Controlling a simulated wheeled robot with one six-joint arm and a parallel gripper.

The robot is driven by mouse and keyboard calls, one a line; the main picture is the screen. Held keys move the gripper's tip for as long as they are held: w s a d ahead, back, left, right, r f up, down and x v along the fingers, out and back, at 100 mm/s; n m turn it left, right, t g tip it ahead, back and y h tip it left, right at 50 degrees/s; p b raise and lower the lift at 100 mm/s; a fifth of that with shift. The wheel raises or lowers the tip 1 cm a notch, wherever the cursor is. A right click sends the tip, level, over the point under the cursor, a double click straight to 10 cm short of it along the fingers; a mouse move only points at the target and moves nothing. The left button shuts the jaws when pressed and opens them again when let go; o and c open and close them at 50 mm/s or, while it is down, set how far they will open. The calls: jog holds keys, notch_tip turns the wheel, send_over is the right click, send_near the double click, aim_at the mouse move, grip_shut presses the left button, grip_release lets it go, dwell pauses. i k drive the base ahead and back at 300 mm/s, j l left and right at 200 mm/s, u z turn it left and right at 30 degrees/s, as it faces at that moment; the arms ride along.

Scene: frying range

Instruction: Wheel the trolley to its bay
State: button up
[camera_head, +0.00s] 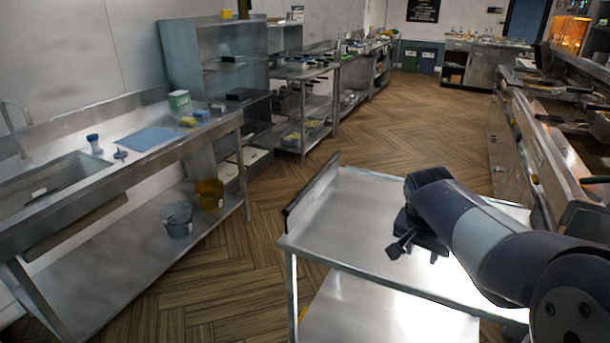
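The trolley (350,215) stands right in front of me, a steel cart with a bare, flat top and a lower shelf (345,310). A dark handle bar (312,190) runs along its left edge. My gripper (416,252) hangs over the trolley's top, to the right of the handle and apart from it. Its two dark fingers look spread, with nothing seen between them. My arm hides the right part of the trolley. I cannot make out a marked bay in this view.
A steel sink counter (105,165) with buckets on its lower shelf is at the left. Shelving (215,70) and a rack (300,75) line the wall beyond. Fryers (560,130) stand along the right. The wooden floor (410,125) between them is clear towards the back counter (480,60).

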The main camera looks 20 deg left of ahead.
aim_at(342, 220)
jog(key=i+j+u, duration=0.2)
jog(key=i+j, duration=0.25)
jog(key=i+j+u, duration=0.15)
jog(key=i+j, duration=0.2)
jog(key=i, duration=0.35)
